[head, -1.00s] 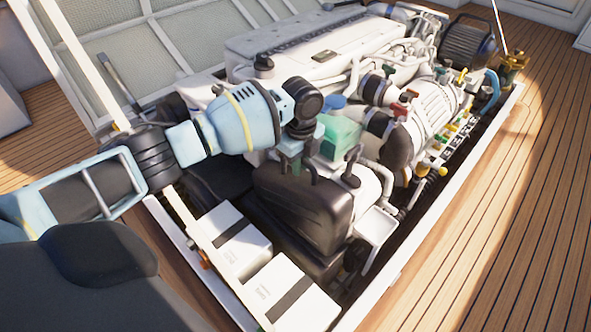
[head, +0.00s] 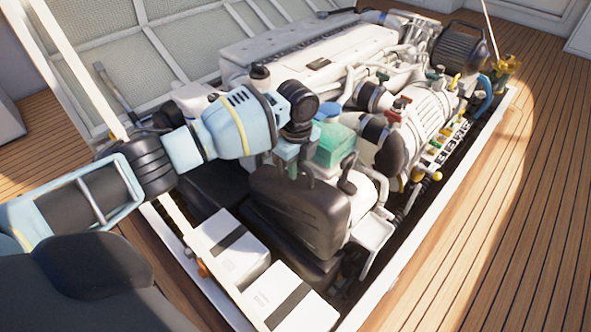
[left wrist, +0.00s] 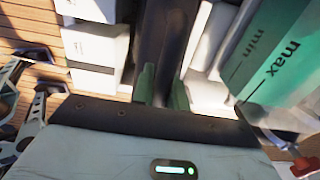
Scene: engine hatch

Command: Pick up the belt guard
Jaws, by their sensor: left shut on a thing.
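The belt guard (head: 308,218) is a black, rounded cover at the near end of the white engine. My left gripper (head: 292,168) is above it, pointing down, and shut on its upper edge. In the left wrist view the green fingertips (left wrist: 163,88) stand on either side of the dark guard (left wrist: 165,38). The guard is tilted a little and sits over another black part. I cannot tell whether the two touch. My right gripper is not in view.
The white engine (head: 290,62) fills the hatch behind the guard. A green tank (head: 335,145) stands close right of the gripper. White boxes (head: 290,297) with black bands lie in front. The hatch's white edge (head: 440,215) runs along the right, with open wooden deck beyond.

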